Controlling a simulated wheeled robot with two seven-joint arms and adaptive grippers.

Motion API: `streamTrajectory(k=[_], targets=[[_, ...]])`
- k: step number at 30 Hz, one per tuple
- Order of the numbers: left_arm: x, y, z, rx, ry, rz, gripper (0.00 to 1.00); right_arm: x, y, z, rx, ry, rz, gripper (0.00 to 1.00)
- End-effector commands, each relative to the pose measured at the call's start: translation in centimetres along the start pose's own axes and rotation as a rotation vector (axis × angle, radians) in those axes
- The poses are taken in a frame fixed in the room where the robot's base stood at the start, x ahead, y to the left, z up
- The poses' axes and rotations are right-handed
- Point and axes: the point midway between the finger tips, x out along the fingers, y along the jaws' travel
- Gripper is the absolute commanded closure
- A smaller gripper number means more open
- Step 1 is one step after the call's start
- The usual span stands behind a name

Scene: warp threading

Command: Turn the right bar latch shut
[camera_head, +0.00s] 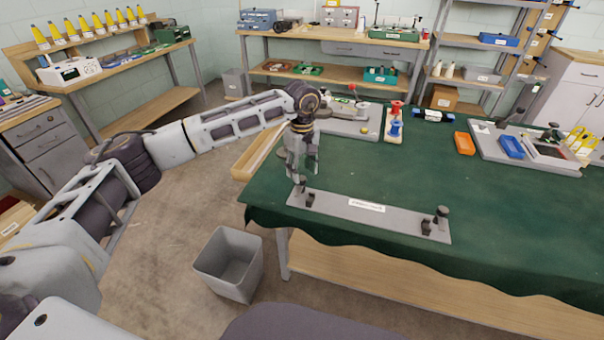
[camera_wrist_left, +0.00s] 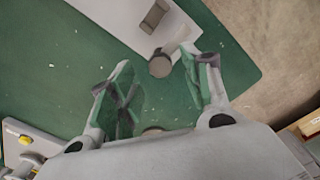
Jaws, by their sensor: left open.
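A long grey bar plate (camera_head: 335,205) with a white label lies along the near edge of the green-covered table. At its right end stand a dark latch knob (camera_head: 442,212) and a dark block (camera_head: 427,227). At its left end are a similar knob (camera_head: 300,186) and block (camera_head: 310,200). My left gripper (camera_head: 302,170) points down above the left end. In the left wrist view it is open (camera_wrist_left: 165,72), with a round grey-brown knob (camera_wrist_left: 160,67) showing beyond and between its fingertips, apparently untouched. My right gripper is out of view.
A grey fixture (camera_head: 350,122), a stand with red and blue spools (camera_head: 395,127), an orange tray (camera_head: 464,143) and a blue tray (camera_head: 511,147) sit at the back. A grey bin (camera_head: 230,262) stands on the floor. The green cloth (camera_head: 400,175) behind the plate is clear.

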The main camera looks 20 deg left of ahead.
Motion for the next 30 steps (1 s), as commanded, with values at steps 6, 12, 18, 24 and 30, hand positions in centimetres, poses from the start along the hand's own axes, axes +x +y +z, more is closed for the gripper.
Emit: streamTrajectory(k=[6, 12, 18, 24, 30], targets=[[-3.3, 0.1, 0.0, 0.000, 0.002, 0.003, 0.51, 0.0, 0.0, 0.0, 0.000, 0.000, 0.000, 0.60], [-6.2, 0.1, 0.0, 0.000, 0.002, 0.002, 0.51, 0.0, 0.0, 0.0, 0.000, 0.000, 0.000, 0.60], [-8.5, 0.1, 0.0, 0.000, 0.000, 0.001, 0.51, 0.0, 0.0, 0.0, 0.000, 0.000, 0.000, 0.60], [-9.4, 0.0, 0.0, 0.000, 0.000, 0.001, 0.51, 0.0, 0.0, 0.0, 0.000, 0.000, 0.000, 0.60], [-9.5, 0.0, 0.0, 0.001, 0.000, 0.000, 0.51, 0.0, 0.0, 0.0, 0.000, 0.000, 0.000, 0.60]])
